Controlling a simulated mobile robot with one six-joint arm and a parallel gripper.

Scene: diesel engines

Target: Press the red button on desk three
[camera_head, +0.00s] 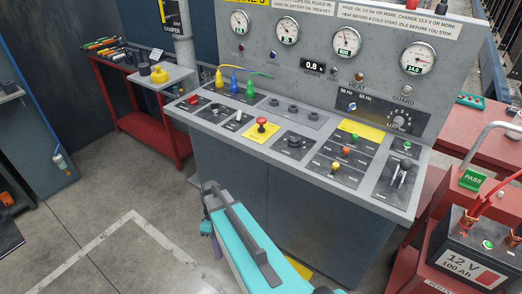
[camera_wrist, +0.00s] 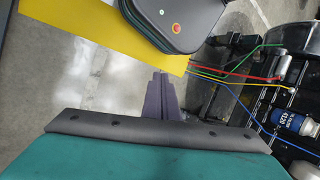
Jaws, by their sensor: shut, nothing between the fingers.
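A grey control desk (camera_head: 290,140) with gauges stands in the middle of the head view; a yellow sign ending in "3" is cut off at its top. A red mushroom button (camera_head: 262,122) on a yellow plate sits at the desk's front left. A smaller red control (camera_head: 193,99) lies at the left corner. My gripper (camera_head: 209,228) is below and in front of the desk, apart from the red button. In the wrist view my gripper (camera_wrist: 161,92) is shut and empty. That view also shows a red button (camera_wrist: 177,28) on a dark box; I cannot tell which it belongs to.
Colored cables (camera_wrist: 235,75) run to dark machinery in the wrist view. Floor is clear at the front left.

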